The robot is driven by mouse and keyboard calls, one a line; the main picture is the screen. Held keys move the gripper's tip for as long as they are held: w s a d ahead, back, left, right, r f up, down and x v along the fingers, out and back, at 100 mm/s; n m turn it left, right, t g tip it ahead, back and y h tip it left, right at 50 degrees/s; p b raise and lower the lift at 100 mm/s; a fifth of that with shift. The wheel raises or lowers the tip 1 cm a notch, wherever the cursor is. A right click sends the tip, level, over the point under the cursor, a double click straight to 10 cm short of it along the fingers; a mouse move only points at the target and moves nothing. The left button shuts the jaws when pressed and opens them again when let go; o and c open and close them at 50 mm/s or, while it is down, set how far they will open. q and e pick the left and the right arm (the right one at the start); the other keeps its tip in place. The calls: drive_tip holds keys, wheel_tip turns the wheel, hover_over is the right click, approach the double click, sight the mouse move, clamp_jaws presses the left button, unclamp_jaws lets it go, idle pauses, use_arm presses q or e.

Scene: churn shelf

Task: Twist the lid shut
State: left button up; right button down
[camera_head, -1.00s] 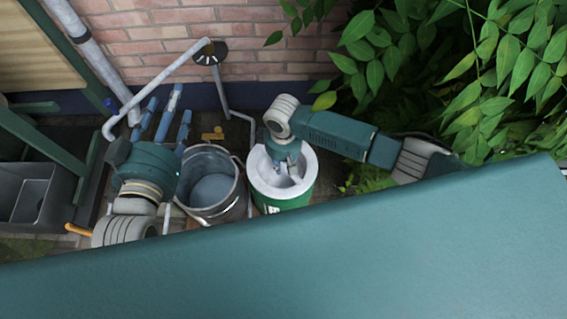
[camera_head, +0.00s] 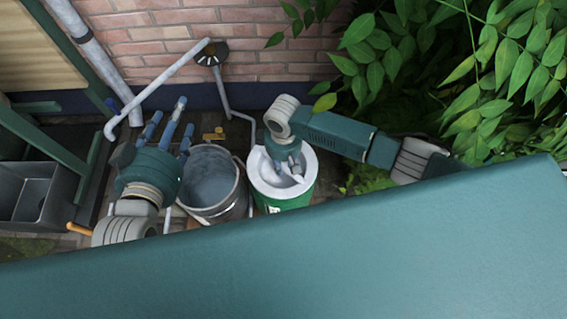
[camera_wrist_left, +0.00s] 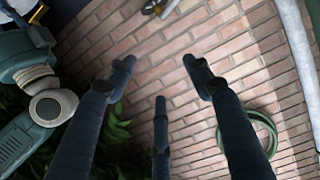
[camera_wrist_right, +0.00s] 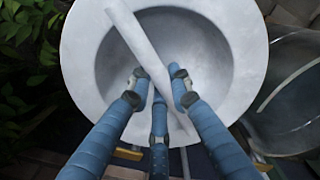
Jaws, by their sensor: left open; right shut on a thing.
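The pale grey lid (camera_head: 258,179) is a dished round piece with a broad rim, on top of a green churn (camera_head: 297,203). In the right wrist view the lid (camera_wrist_right: 82,60) has a straight bar (camera_wrist_right: 136,36) running slantwise across its hollow. My right gripper (camera_head: 288,166) reaches down into the lid. In its wrist view the right gripper (camera_wrist_right: 158,85) has its fingers on both sides of the bar, shut on it. My left gripper (camera_head: 169,116) is open and empty, left of the churn. In its wrist view the left gripper (camera_wrist_left: 161,76) faces the brick wall.
A grey metal bucket (camera_head: 210,208) stands between my left arm and the churn. A bent pipe (camera_head: 160,82) rises to the brick wall (camera_head: 270,35) behind. Leafy plants (camera_head: 480,90) fill the right side. A dark grey sink (camera_head: 32,195) is at the far left.

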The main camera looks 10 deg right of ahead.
drive_tip(key=shift+r, duration=0.1)
idle(0.3)
use_arm(q)
drive_tip(key=shift+s+a+f+g+p, duration=0.15)
drive_tip(key=shift+s+f+g, duration=0.2)
drive_tip(key=shift+f, duration=0.35)
drive_tip(key=shift+s+a+f+g+p, duration=0.15)
drive_tip(key=shift+s+f+g, duration=0.15)
drive_tip(key=shift+f, duration=0.35)
use_arm(e)
drive_tip(key=shift+w+a+n, duration=0.1)
drive_tip(key=shift+n, duration=1.1)
use_arm(q)
drive_tip(key=shift+s+f, duration=0.15)
use_arm(e)
drive_tip(key=c, duration=1.5)
unclamp_jaws()
wheel_tip(320, 180, up, 12)
drive_tip(key=shift+f, duration=0.1)
